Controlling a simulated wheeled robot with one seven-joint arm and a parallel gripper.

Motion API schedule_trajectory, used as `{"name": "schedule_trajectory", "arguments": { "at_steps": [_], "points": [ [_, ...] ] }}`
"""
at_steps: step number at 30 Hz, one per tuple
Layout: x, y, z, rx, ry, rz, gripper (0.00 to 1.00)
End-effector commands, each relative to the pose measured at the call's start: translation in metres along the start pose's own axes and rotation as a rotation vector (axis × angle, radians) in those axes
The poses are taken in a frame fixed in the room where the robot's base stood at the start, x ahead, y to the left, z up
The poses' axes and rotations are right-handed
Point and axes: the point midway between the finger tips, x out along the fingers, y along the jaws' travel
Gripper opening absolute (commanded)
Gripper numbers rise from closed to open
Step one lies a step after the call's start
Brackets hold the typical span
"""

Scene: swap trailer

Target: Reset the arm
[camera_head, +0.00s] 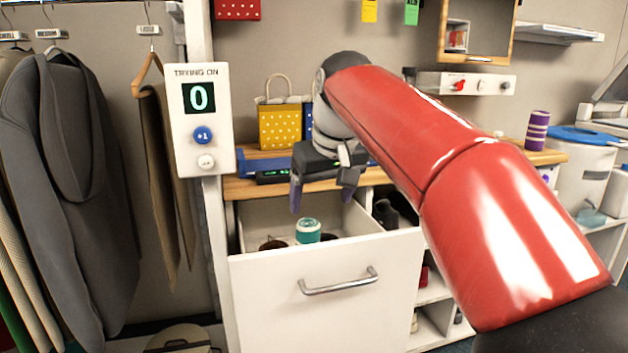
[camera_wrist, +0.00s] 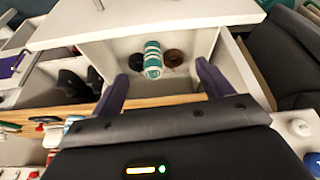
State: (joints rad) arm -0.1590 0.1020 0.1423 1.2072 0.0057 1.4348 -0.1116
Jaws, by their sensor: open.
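My gripper (camera_head: 322,190) is open and empty, pointing down above an open white drawer (camera_head: 325,290). Its purple fingers stand apart in the wrist view (camera_wrist: 160,85). A teal and white cylinder (camera_head: 308,231) is in the drawer below the fingers, and it also shows in the wrist view (camera_wrist: 153,60) between and beyond the fingertips. A dark brown round thing (camera_wrist: 173,58) lies next to it. My red arm reaches across from the lower right in the head view.
A wooden counter (camera_head: 245,188) is behind the drawer, with a yellow dotted bag (camera_head: 280,126). A counter panel reading 0 (camera_head: 200,120) and hanging clothes (camera_head: 70,190) stand left. A purple striped cup (camera_head: 537,130) and a white bin (camera_head: 583,160) are right.

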Motion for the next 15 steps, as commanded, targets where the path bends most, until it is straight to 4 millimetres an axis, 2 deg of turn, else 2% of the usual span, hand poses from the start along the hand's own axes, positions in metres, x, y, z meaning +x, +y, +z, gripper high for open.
{"name": "schedule_trajectory", "arguments": {
  "at_steps": [8,11,14,15],
  "points": [
    [0.003,0.009,0.044,0.049,0.01,0.036,0.78],
    [0.007,0.014,0.068,0.077,0.015,0.052,0.78],
    [0.013,0.02,0.099,0.11,0.023,0.072,0.78],
    [0.017,0.022,0.115,0.126,0.027,0.08,0.78]
  ]
}}
